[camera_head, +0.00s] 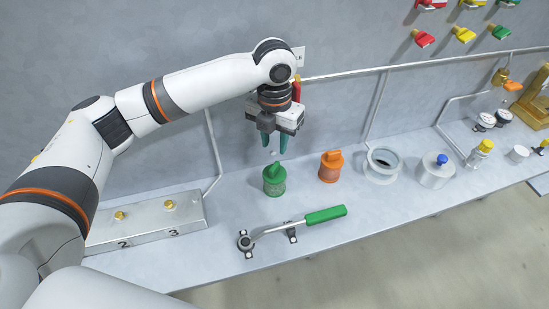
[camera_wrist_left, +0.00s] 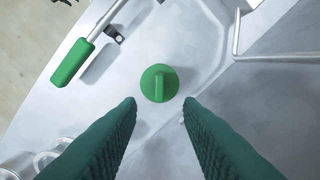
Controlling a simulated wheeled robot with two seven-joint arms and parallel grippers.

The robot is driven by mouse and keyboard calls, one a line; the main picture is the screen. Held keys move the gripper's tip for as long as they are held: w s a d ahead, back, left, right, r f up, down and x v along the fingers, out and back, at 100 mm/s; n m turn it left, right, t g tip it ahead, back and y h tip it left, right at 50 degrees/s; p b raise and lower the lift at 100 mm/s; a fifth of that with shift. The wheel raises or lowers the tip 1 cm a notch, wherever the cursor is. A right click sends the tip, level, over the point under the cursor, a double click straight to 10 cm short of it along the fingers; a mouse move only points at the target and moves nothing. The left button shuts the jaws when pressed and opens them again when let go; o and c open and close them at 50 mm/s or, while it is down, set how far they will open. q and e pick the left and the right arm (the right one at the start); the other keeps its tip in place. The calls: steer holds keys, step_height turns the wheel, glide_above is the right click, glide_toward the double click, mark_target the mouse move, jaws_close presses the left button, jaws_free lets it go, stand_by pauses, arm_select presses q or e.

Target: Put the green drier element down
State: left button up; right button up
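The green drier element (camera_head: 275,180) stands upright on the grey bench in the head view. In the left wrist view its round green top with a raised grip bar (camera_wrist_left: 159,84) lies just beyond the gap between my fingertips. My left gripper (camera_head: 274,146) points down above the element, with its two green fingers spread apart and nothing between them. In the left wrist view the fingers (camera_wrist_left: 158,102) are clearly apart, and a gap shows between them and the element. My right gripper is in neither view.
A green-handled wrench (camera_head: 325,215) lies in front of the element. An orange element (camera_head: 331,166) stands to its right, then an open round vessel (camera_head: 382,165) and a blue-knobbed canister (camera_head: 435,170). A metal block marked 2 and 3 (camera_head: 150,222) is to the left.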

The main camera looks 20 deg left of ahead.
arm_select(q)
steer(key=shift+r+b, duration=0.3)
steer(key=shift+r, duration=1.85)
